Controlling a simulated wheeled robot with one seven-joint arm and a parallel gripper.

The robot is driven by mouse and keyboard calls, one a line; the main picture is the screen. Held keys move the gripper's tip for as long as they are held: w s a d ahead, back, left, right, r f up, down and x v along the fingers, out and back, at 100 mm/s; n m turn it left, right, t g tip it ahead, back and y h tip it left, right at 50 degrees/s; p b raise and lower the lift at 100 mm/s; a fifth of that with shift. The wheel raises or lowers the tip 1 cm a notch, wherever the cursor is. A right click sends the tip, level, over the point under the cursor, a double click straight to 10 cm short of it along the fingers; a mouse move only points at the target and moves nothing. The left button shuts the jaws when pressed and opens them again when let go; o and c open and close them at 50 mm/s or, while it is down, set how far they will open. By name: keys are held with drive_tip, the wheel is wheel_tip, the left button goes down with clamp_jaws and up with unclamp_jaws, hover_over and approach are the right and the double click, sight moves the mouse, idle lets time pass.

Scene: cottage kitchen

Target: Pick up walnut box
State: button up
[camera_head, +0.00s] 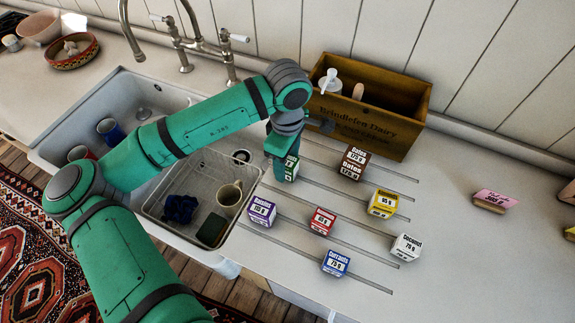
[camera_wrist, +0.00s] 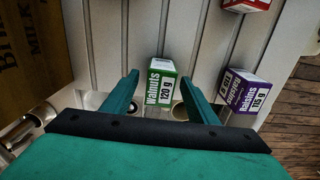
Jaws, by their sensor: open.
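The walnut box (camera_wrist: 161,88) is green and white, labelled "Walnuts 120 g". In the wrist view it stands on the grooved counter between my two fingers, with a gap on each side. My gripper (camera_wrist: 160,90) is open around it. In the head view the box (camera_head: 291,168) shows only in part beside my gripper (camera_head: 281,152), which points down over the back left of the grooved drainer. The rest of the box is hidden behind my gripper there.
A wooden crate (camera_head: 375,125) is close behind my gripper. A wire basket (camera_head: 165,221) with a mug (camera_head: 230,195) sits in the sink at left. The counter at right has free room.

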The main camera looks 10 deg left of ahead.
drive_tip(key=shift+a+f, duration=0.1)
drive_tip(key=shift+f, duration=0.75)
drive_tip(key=shift+c, duration=0.3)
drive_tip(key=c, duration=1.1)
drive_tip(key=shift+r, duration=0.1)
